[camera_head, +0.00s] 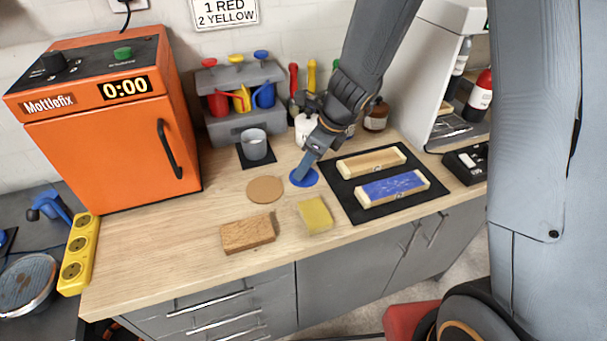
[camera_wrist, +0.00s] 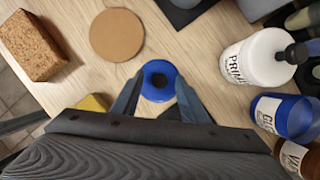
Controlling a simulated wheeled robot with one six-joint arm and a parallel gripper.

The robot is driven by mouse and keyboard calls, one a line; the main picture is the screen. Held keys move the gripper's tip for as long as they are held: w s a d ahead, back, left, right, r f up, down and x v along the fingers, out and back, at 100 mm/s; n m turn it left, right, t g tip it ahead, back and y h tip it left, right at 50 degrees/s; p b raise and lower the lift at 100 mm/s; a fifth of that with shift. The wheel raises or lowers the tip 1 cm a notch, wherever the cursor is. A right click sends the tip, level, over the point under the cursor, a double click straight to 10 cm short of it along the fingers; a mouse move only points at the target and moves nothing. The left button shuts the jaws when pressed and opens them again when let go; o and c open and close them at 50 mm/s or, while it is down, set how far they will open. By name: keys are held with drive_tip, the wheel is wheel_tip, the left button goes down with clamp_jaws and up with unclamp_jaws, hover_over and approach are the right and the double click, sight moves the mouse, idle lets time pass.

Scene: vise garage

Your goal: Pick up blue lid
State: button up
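The blue lid (camera_head: 303,178) lies flat on the wooden worktop, between a round cork disc and a black mat. It is a round disc with a dark centre, and it also shows in the wrist view (camera_wrist: 158,94). My gripper (camera_head: 302,172) reaches down over it from above. In the wrist view my gripper (camera_wrist: 157,92) has its two fingers apart, one on each side of the lid. I cannot tell whether the fingers touch its rim. In the head view my gripper hides part of the lid.
The cork disc (camera_head: 265,189), a brown block (camera_head: 248,233) and a yellow sponge (camera_head: 315,215) lie nearby. A black mat (camera_head: 372,214) with two wooden trays is to the right. A white primer bottle (camera_wrist: 255,58), a blue glue bottle (camera_wrist: 285,117) and a grey cup (camera_head: 254,146) stand behind.

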clamp_jaws()
